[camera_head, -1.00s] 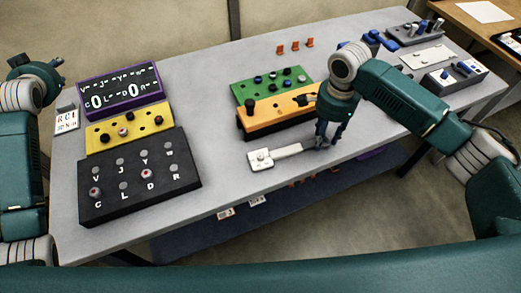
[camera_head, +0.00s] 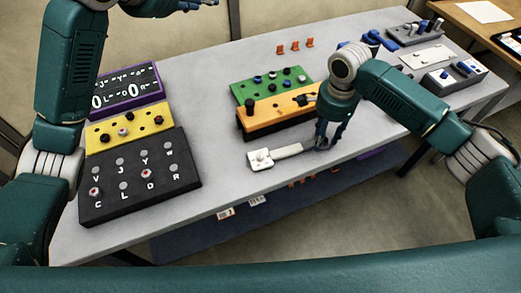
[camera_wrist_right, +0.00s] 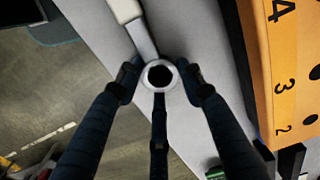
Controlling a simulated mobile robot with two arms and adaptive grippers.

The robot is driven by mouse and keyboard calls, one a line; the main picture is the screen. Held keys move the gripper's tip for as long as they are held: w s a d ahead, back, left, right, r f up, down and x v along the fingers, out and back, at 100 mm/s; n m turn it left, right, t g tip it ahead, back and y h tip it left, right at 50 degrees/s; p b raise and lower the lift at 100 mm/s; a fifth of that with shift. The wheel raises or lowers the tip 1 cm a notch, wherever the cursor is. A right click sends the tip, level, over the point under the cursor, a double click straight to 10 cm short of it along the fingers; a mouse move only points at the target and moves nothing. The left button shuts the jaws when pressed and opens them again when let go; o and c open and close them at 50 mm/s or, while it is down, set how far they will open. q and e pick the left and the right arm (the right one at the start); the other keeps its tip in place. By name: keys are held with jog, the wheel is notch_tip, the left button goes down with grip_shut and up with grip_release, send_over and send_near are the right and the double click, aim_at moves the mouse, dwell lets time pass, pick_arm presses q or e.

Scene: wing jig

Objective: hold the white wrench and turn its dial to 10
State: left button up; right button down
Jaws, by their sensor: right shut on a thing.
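The white wrench (camera_head: 287,151) lies along the front edge of the grey table. Its wide block end, with a small round dial-like spot (camera_head: 262,157), points left. My right gripper (camera_head: 325,138) reaches down at the wrench's right end and is shut on it. In the right wrist view, the wrench's ring end with a dark centre (camera_wrist_right: 160,75) sits between the fingers of the right gripper (camera_wrist_right: 162,82). No dial numbers are readable. My left gripper (camera_head: 205,4) is cut off by the top edge of the head view, far from the wrench, and its opening is unclear.
An orange box (camera_head: 280,108) and a green panel with knobs (camera_head: 270,82) stand just behind the wrench. A black lettered panel (camera_head: 140,180), yellow panel (camera_head: 130,127) and purple-framed display (camera_head: 128,90) stand at left. Table between them and the wrench is clear.

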pick_arm(q)
jog(key=s+d+f+g, duration=0.3)
jog(key=s+d+f, duration=0.1)
jog(key=d+f, duration=0.25)
jog(key=g+y, duration=0.6)
jog(key=g, duration=0.2)
send_near(260, 155)
notch_tip(260, 155, down, 8)
jog(key=shift+a+f, duration=0.1)
jog(key=shift+f, duration=0.15)
grip_shut()
